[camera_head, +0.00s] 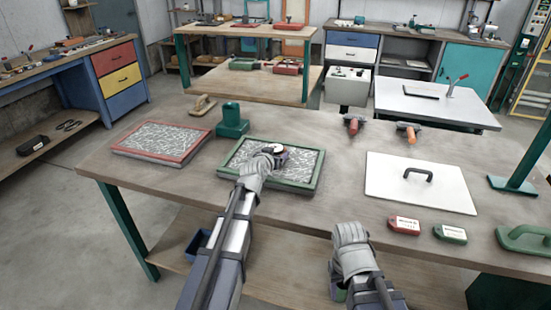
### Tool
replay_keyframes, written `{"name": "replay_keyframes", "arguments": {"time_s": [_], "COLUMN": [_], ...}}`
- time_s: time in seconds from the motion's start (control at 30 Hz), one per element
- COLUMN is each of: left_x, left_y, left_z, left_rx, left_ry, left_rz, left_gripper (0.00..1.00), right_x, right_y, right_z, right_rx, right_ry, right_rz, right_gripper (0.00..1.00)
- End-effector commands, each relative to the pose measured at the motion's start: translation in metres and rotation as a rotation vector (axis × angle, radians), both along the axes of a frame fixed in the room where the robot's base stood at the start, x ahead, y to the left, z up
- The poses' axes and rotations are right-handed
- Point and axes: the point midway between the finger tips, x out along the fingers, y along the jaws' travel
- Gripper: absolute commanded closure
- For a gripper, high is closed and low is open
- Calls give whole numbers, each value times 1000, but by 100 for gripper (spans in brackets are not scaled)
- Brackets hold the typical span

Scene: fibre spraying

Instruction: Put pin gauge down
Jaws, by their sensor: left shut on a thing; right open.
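My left gripper (262,165) is over the green-framed tray (298,187) of grey fibre on the workbench. It is shut on the pin gauge (276,151), a small dark piece with a round white dial. The gauge is over the fibre. I cannot tell whether it touches the fibre, and the gripper hides part of it. My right gripper (350,236) is open in front of the bench's near edge, with its fingers hard to make out and no object visible in it.
A red-framed fibre tray (198,145) lies to the left. Behind are a green block-shaped stand (232,120) and a wooden-handled tool (203,105).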

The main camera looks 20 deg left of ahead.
Motion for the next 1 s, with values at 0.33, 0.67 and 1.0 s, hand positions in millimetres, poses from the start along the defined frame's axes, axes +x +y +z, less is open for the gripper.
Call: {"name": "replay_keyframes", "arguments": {"time_s": [0.33,0.67,1.0], "left_x": [0,0,-12], "left_y": [0,0,0], "left_z": [-1,-1,7], "left_rx": [0,0,0], "left_ry": [0,0,0], "left_rz": [0,0,0], "left_gripper": [18,0,0], "right_x": [0,0,0], "right_y": [0,0,0], "right_z": [-2,-1,7], "right_rx": [0,0,0], "right_ry": [0,0,0], "right_rz": [0,0,0], "right_gripper": [50,50,50]}}
